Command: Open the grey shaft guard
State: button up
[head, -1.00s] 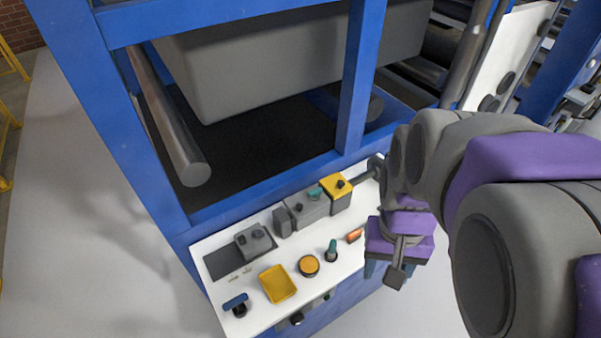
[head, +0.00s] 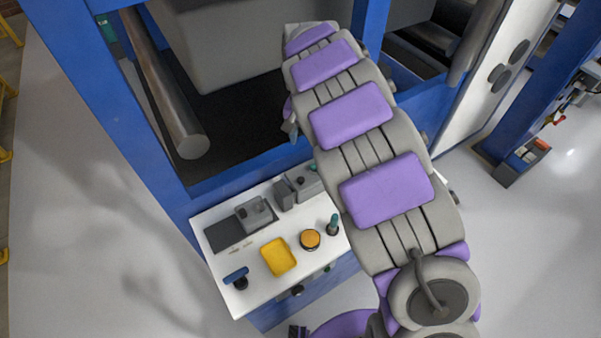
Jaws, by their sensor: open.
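A large grey box-like cover (head: 215,50) sits inside the blue frame, above a dark bed; I cannot tell for sure whether it is the grey shaft guard. My arm reaches up across the console and into the frame, hiding the cover's right part. My gripper (head: 290,125) is mostly hidden behind the arm's far end. Only a bit of purple and a blue-grey finger show, in front of the dark bed. The gripper is open, and I cannot see it touching anything.
A metal roller (head: 175,105) lies left of the cover. The blue frame (head: 150,150) has posts on both sides. The white console (head: 225,205) holds a yellow tray (head: 278,257), an orange button (head: 310,240), a teal knob (head: 333,225) and grey boxes. Floor at left is clear.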

aim_at(300, 179)
jog(key=f, duration=0.6)
jog(key=f+b, duration=0.1)
jog(key=f, duration=0.5)
jog(key=a+f+b, duration=0.1)
jog(key=f, duration=0.5)
jog(key=shift+w+a+f, duration=0.1)
jog(key=shift+w, duration=0.15)
grip_shut()
